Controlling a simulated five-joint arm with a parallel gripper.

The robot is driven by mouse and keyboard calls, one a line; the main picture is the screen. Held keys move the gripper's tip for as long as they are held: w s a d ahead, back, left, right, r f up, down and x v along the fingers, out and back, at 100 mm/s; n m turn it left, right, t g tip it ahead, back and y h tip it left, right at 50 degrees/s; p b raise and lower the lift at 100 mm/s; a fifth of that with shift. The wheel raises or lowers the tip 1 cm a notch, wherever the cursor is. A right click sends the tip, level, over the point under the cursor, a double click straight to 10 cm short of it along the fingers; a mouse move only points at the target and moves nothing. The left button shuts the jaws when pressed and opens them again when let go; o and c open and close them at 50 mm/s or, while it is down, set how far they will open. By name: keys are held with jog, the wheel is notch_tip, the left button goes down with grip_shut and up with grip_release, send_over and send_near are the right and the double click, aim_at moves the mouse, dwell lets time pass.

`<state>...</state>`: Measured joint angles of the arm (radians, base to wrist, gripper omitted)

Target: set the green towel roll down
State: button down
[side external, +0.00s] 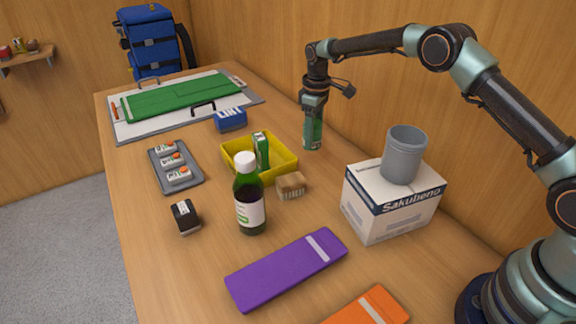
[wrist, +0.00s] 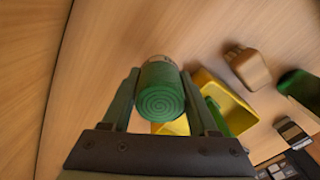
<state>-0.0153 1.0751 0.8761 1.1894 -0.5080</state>
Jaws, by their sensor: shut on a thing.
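The green towel roll (side external: 313,134) is upright between the jaws of my gripper (side external: 313,112), to the right of the yellow bin in the side view. Its lower end is at or just above the wooden table; I cannot tell if it touches. In the wrist view my gripper (wrist: 161,80) has a finger on each side of the green towel roll (wrist: 161,95), whose spiral end faces the camera. My gripper is shut on it.
The yellow bin (side external: 286,173) holds a green-and-white box (side external: 261,151). Near it stand a small brown box (side external: 291,187), a dark bottle (side external: 249,213) and a blue box (side external: 230,119). A white carton (side external: 387,218) bears a grey cup (side external: 404,156). Bare table surrounds the roll.

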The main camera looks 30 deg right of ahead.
jog(key=shift+f, duration=2.15)
jog(key=shift+f, duration=0.15)
jog(key=shift+c, duration=0.8)
grip_release()
